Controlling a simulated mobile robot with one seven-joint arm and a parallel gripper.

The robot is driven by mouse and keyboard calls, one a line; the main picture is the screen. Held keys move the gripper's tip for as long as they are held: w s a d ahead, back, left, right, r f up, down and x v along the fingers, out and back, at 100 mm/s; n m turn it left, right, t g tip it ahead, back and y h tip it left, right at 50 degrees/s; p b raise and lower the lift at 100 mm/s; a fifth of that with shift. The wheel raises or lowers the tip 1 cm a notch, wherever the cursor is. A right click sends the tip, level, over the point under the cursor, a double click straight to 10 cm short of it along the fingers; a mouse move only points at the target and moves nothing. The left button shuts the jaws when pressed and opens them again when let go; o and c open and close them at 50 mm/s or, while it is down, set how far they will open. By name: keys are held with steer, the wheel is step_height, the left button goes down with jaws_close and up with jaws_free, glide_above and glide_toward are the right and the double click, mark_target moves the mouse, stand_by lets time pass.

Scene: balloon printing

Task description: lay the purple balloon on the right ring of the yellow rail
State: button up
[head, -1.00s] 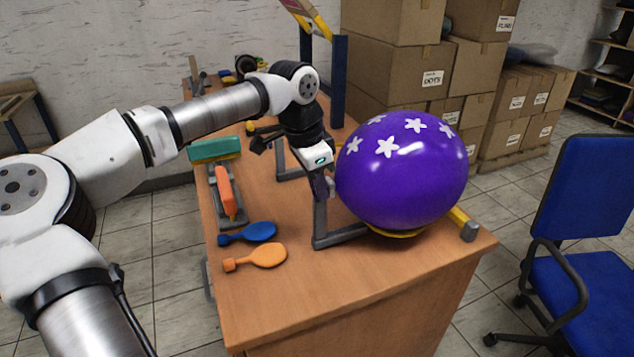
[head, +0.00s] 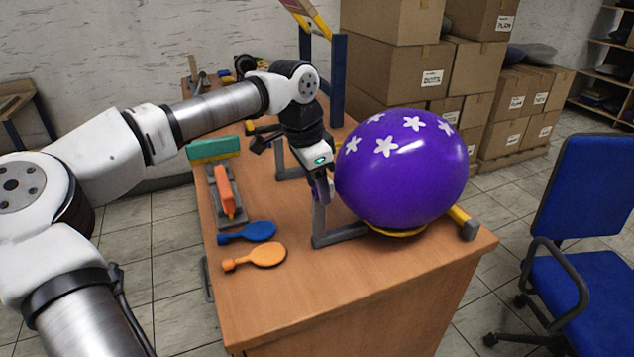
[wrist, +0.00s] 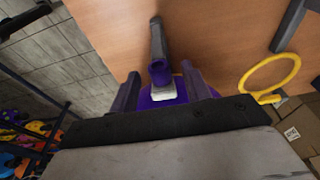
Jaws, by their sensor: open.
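The large purple balloon (head: 405,180) with white stars rests on a yellow ring (head: 398,233) near the grey-capped end of the yellow rail (head: 460,215). The balloon hides most of this ring and rail. My gripper (head: 322,190) is at the balloon's left side, low, by its neck. In the wrist view, my gripper (wrist: 163,88) is open, with a finger on each side of the purple neck (wrist: 160,72) and its pale piece. Whether the fingers touch it I cannot tell. Another yellow ring (wrist: 241,82), empty, shows at right there.
Grey brackets (head: 340,236) stand under the rail, close to my gripper. A blue balloon (head: 250,232) and an orange balloon (head: 262,256) lie flat on the table (head: 300,310). A tool with an orange part (head: 224,188) lies behind them. The table's front is clear.

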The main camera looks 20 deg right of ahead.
steer(key=shift+r, duration=0.15)
step_height(320, 180, up, 13)
steer(key=a+b, duration=0.1)
steer(key=a, duration=0.1)
steer(key=shift+a+r, duration=0.15)
steer(key=shift+a, duration=0.2)
steer(key=shift+s, duration=0.1)
stand_by(0.5)
